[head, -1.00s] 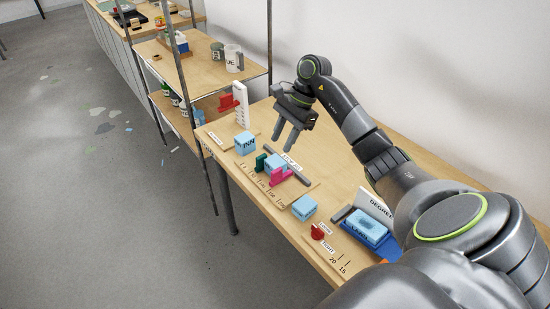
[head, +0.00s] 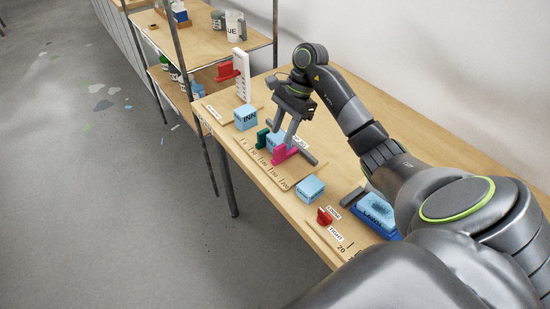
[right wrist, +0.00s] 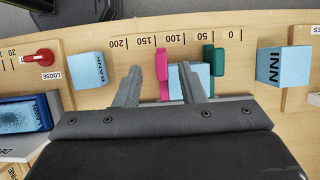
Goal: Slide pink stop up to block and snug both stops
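The pink stop (head: 286,155) stands on a wooden board with a printed scale. A light blue block (head: 274,142) sits between it and the green stop (head: 262,138). In the right wrist view the pink stop (right wrist: 162,76) is near the 100 to 150 marks and the green stop (right wrist: 218,60) near 50. The blue block (right wrist: 174,80) is partly hidden by a finger; contact with the stops is unclear. My right gripper (head: 281,136) is open, its fingers pointing down over the board. In the right wrist view its fingers (right wrist: 158,68) appear either side of the pink stop. My left gripper is out of view.
A blue INN block (head: 246,117) and a white post with a red slider (head: 230,70) stand on the left. A BANK block (head: 310,189), a red knob marked LOOSE and TIGHT (head: 324,215), and a blue tray (head: 386,228) lie on the right.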

